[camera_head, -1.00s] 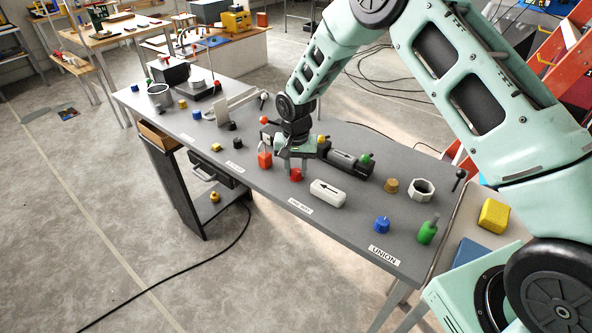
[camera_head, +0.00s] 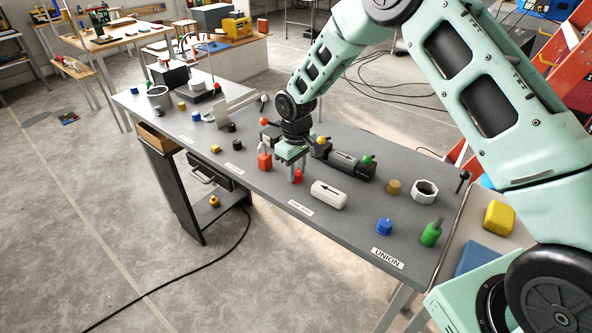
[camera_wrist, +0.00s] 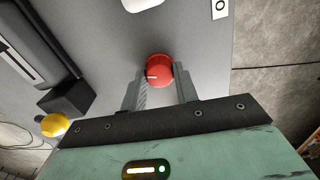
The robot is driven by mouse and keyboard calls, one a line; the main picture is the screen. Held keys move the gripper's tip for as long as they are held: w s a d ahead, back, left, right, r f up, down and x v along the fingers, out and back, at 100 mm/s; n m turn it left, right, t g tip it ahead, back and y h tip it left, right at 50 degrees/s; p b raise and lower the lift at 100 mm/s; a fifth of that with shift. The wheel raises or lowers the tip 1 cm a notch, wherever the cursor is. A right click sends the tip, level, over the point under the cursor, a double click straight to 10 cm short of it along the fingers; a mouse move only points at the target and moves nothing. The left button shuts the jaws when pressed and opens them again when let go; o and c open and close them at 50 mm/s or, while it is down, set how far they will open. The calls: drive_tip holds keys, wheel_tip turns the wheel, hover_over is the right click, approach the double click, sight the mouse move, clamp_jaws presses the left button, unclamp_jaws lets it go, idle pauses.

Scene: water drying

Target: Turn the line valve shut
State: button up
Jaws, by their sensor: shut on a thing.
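A small red knob (camera_head: 299,177) stands on the grey bench, just behind a small white label (camera_head: 300,208) whose text is too small to read for certain. I take this knob for the line valve. In the wrist view the knob (camera_wrist: 158,69) is round, with a short white mark on its left side. My gripper (camera_head: 297,172) points down at it from above. In the wrist view my gripper (camera_wrist: 159,80) has one finger on each side of the knob and is shut on it. The fingers partly hide the knob in the head view.
A white cylinder with a black arrow (camera_head: 329,195) lies to the right. Behind are a dark vise-like tool (camera_head: 345,164) and a yellow ball (camera_wrist: 54,125). A blue knob (camera_head: 385,226) stands farther right.

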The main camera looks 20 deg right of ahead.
sight(296, 172)
drive_tip(key=shift+n, duration=2)
drive_tip(key=o, duration=1)
wheel_tip(296, 172, up, 18)
drive_tip(key=shift+f+b, duration=0.25)
drive_tip(key=shift+b, duration=1)
